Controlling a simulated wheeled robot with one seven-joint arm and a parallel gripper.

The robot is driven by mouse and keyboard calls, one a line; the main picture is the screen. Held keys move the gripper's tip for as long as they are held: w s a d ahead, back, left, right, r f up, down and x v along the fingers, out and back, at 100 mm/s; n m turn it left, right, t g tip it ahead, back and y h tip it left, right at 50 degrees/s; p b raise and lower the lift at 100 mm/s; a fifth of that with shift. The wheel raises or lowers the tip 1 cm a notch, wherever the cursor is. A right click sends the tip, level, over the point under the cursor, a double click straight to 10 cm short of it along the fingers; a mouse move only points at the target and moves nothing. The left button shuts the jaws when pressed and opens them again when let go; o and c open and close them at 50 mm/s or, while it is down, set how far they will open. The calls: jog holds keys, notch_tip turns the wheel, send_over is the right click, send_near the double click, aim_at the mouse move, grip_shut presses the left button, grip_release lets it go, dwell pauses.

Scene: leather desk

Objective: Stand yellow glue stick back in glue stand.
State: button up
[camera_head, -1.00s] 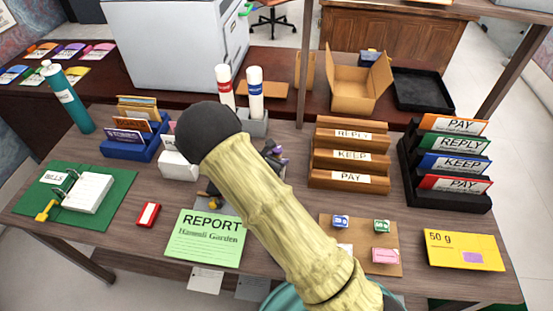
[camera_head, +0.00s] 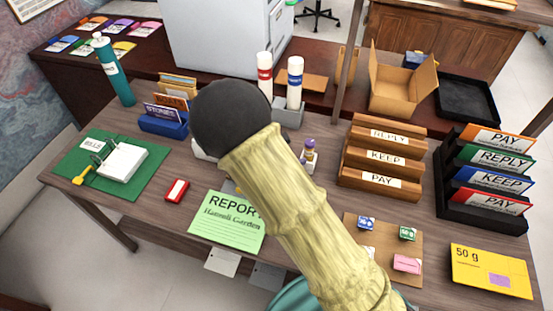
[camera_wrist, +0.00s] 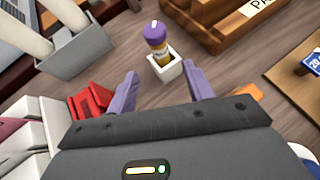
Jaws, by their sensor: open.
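The yellow glue stick (camera_wrist: 157,45) with a purple cap stands in a small white square glue stand (camera_wrist: 166,71) in the wrist view. It looks upright or nearly so, with its lower end hidden inside the stand. In the head view the glue stick (camera_head: 309,149) and stand (camera_head: 307,165) show just right of my arm. My gripper (camera_wrist: 161,70) is open, its two purple fingers apart and empty on the near side of the stand, with a visible gap to the glue stick. In the head view my arm hides the gripper.
A grey holder (camera_head: 288,114) with two white bottles stands behind the stand. A wooden sorter (camera_head: 382,182) is to its right. In the wrist view a red object (camera_wrist: 92,101) lies left of the fingers. A green report sheet (camera_head: 227,221) lies near the front edge.

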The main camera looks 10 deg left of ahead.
jog(key=v, duration=0.7)
jog(key=shift+s+r, duration=0.15)
dwell(0.6)
jog(key=s+d+r+m+g+y+p, duration=0.3)
jog(key=s+d+r+m, duration=0.3)
jog(key=d+m, duration=0.4)
jog(key=s+d+r+m+g+y+p, duration=0.3)
jog(key=s+d+r+m, duration=0.3)
jog(key=d+m, duration=0.5)
jog(key=m+y, duration=0.1)
jog(key=m, duration=0.6)
jog(key=shift+s+r+g, duration=0.2)
jog(key=shift+s+g, duration=0.05)
jog(key=shift+g, duration=0.05)
